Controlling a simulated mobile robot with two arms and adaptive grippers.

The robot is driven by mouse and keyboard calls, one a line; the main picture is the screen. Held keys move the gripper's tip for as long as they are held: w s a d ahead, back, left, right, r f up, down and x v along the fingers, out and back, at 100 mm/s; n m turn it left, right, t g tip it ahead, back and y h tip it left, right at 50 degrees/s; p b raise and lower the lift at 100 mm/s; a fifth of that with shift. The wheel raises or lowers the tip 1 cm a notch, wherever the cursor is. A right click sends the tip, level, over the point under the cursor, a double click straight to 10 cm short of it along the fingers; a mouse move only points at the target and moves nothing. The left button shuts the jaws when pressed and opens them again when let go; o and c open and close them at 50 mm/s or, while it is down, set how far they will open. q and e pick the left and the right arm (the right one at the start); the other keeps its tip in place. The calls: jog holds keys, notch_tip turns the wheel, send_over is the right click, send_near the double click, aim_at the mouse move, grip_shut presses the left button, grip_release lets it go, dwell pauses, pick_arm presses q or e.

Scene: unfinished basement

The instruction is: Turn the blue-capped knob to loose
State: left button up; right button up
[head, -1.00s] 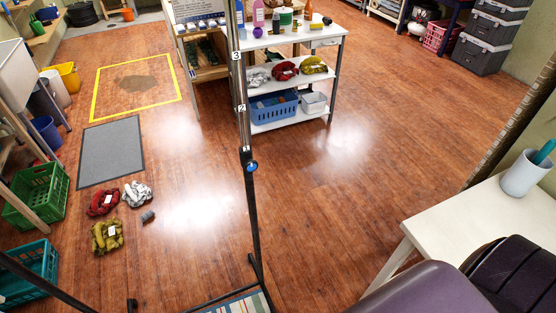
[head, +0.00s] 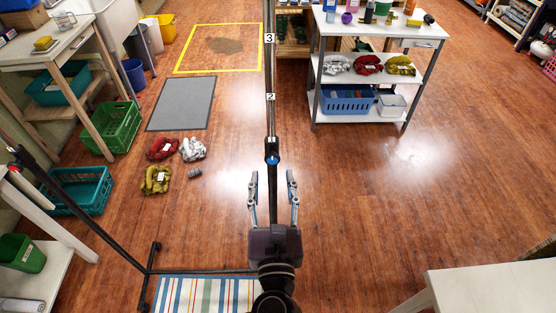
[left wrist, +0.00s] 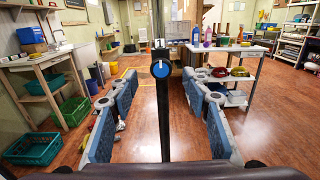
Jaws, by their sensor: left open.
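The blue-capped knob (head: 272,158) sits on a dark upright pole (head: 271,115) marked with the numbers 2 and 3. In the left wrist view the knob (left wrist: 160,69) shows face on, with a white mark on its blue cap. My left gripper (head: 273,178) is open, with its two fingers apart on either side of the pole, just below and short of the knob in the head view. In the left wrist view the fingers (left wrist: 160,105) reach forward to the left and right of the pole and touch nothing that I can see. My right gripper is not in view.
The pole belongs to a dark floor-standing frame with a foot bar (head: 200,271) over a striped mat (head: 208,294). A white shelf cart (head: 373,90) stands behind at right. Yarn bundles (head: 156,180) and crates (head: 111,127) lie at left. A white table (head: 490,287) is at lower right.

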aim_at(273, 160)
pick_arm(q)
jog(key=w, duration=0.4)
jog(key=shift+w+p, duration=0.25)
jog(key=shift+p, duration=0.15)
jog(key=shift+w, duration=0.6)
jog(key=shift+c, duration=1)
jog(key=c, duration=1)
jog(key=shift+o, duration=0.2)
jog(key=shift+f, duration=0.1)
